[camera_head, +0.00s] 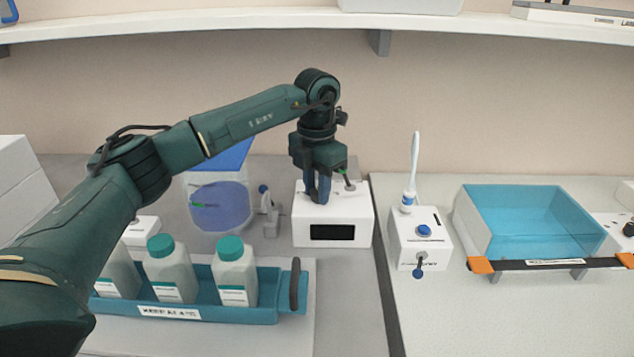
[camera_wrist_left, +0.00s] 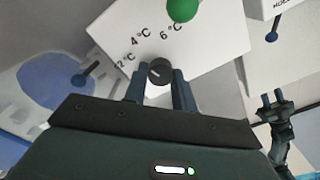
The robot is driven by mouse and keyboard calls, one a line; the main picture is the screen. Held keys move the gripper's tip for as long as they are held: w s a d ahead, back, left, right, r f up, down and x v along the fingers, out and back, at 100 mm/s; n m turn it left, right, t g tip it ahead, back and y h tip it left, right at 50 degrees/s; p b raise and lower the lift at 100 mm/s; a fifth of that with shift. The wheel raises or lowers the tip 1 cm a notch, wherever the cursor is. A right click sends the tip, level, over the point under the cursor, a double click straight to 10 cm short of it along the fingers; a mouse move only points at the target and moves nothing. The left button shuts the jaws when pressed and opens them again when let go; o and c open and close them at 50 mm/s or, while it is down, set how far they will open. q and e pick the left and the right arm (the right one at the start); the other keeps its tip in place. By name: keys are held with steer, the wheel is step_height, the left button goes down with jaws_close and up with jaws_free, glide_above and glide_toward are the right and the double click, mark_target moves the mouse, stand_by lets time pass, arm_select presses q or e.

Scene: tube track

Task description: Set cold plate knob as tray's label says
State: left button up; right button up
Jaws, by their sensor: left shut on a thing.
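The blue tray (camera_head: 255,312) holds several white bottles with teal caps; its front label (camera_head: 170,312) appears to read "KEEP AT 4°C". A white box (camera_head: 350,228) with a dark display stands right of the tray. My left gripper (camera_head: 318,198) points down at its top. In the left wrist view, the small black knob (camera_wrist_left: 160,71) is between the fingers of my left gripper (camera_wrist_left: 158,90), which is shut on it. Marks 2°C, 4°C and 6°C (camera_wrist_left: 170,29) lie beyond it. Its pointer direction is unclear.
A white box with a blue button (camera_head: 424,231) and a toothbrush-like item (camera_head: 411,170) stands to the right. A clear blue bin (camera_head: 530,225) sits farther right. A shelf (camera_head: 240,22) runs along the wall.

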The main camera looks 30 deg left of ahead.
mark_target(316, 190)
arm_select(q)
steer(key=shift+m+p, duration=0.3)
steer(key=shift+m, duration=1.6)
steer(key=shift+w, duration=0.1)
steer(key=o, duration=1)
step_height(316, 190, up, 13)
steer(key=shift+r, duration=0.1)
